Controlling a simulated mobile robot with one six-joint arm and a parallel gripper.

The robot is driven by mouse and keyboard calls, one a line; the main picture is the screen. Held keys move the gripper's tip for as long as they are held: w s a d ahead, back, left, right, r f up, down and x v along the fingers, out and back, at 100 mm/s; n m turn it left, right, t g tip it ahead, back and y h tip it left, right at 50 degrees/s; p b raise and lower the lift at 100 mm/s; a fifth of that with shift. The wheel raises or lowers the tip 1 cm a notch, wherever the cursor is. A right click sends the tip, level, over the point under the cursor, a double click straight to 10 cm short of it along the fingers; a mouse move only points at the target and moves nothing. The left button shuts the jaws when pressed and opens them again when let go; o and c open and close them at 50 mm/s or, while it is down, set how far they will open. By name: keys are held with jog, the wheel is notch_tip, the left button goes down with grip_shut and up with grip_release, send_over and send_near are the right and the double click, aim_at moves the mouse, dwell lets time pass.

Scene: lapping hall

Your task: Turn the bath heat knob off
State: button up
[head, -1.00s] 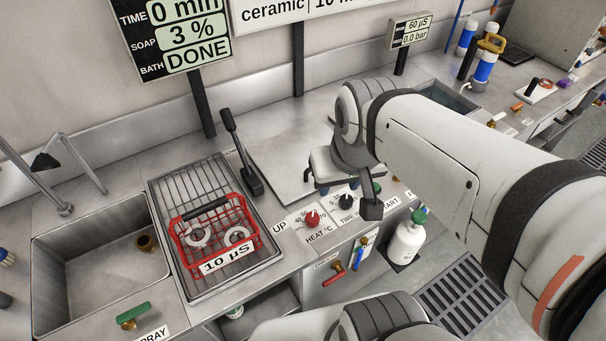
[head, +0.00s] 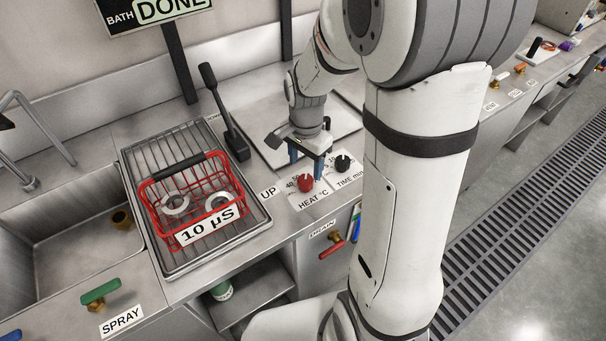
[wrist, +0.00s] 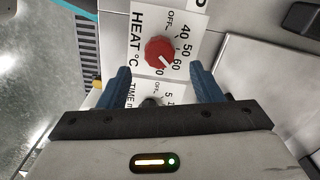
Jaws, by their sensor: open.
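The red heat knob (head: 306,183) sits on a white plate marked HEAT °C at the counter's front. In the wrist view the heat knob (wrist: 159,52) carries a white pointer mark turned toward the 60–70 end of its scale, away from OFF. My gripper (head: 305,163) is open and points down just behind the knob in the head view. In the wrist view my gripper (wrist: 159,69) has its two blue fingers apart, with nothing between the tips; the knob shows just beyond them. I cannot tell the exact height gap.
The black TIME knob (head: 342,162) is close beside the heat knob. A red basket (head: 202,201) with rings stands on a rack (head: 142,150) at left, with a black lever (head: 225,122) behind. The red drain handle (head: 332,246) is below the counter front.

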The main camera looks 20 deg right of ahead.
aim_at(306, 179)
notch_tip(306, 179, down, 7)
jog(key=shift+f, duration=0.1)
jog(key=shift+c, duration=0.2)
jog(key=c, duration=1)
jog(key=shift+o, duration=0.2)
